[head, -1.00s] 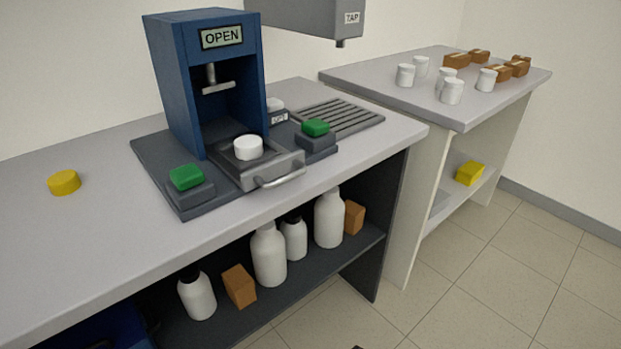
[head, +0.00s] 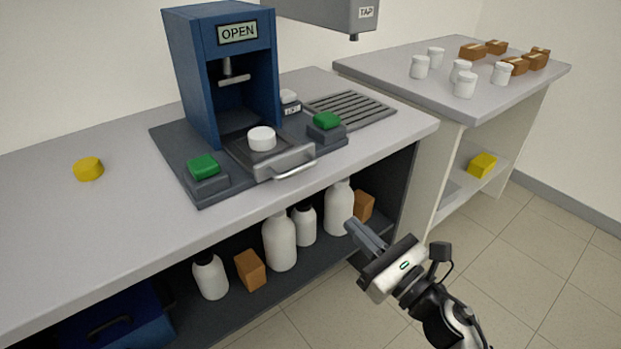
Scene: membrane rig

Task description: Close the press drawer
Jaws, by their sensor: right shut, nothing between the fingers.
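The blue press (head: 180,75) stands on the counter, and its display reads OPEN. Its grey drawer (head: 284,161) is pulled out toward the front, with a bar handle (head: 295,172) on its face. A white round piece (head: 262,139) sits on the drawer. Green buttons flank it, one on the left (head: 204,166) and one on the right (head: 327,120). My right gripper (head: 351,226) is shut and empty, in front of the counter, below and to the right of the handle and apart from it. My left gripper is not in view.
A yellow lid (head: 88,169) lies on the counter (head: 60,240) at the left. White bottles (head: 280,243) and brown boxes (head: 250,270) stand on the shelf below. A drain grille (head: 350,110) lies right of the press. A side table (head: 400,65) holds several jars and boxes.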

